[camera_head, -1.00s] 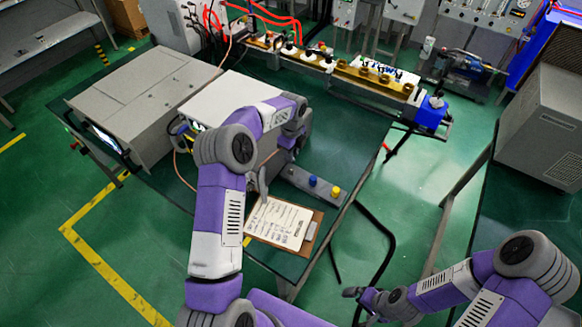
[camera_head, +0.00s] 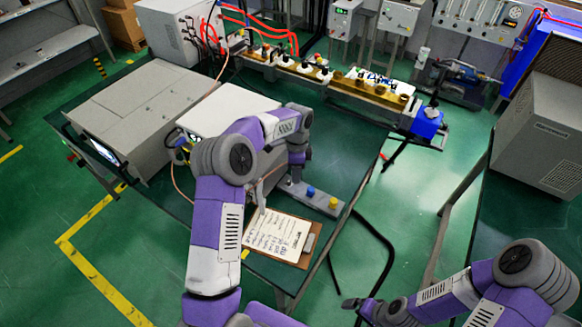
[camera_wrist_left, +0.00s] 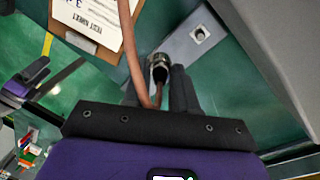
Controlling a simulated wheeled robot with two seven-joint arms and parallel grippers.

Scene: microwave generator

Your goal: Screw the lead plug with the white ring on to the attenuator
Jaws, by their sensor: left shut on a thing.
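My left gripper (camera_wrist_left: 159,78) is shut on a metal lead plug (camera_wrist_left: 159,66), with a copper-coloured lead (camera_wrist_left: 132,45) running from it. I cannot make out a white ring on the plug, as the fingers hide part of it. In the wrist view, a grey block (camera_wrist_left: 182,45) with a square socket lies just beyond the fingertips. In the head view, a long grey block (camera_head: 296,188) with blue and yellow knobs lies beside my left wrist; I cannot tell for certain that it is the attenuator. My right gripper (camera_head: 352,303) is at the lower right, away from the table.
A clipboard with a paper sheet (camera_head: 277,236) lies at the table's front edge. A large grey cabinet (camera_head: 140,108) and a white box (camera_head: 228,106) stand behind my left arm. A brass waveguide bench (camera_head: 370,91) stands at the back.

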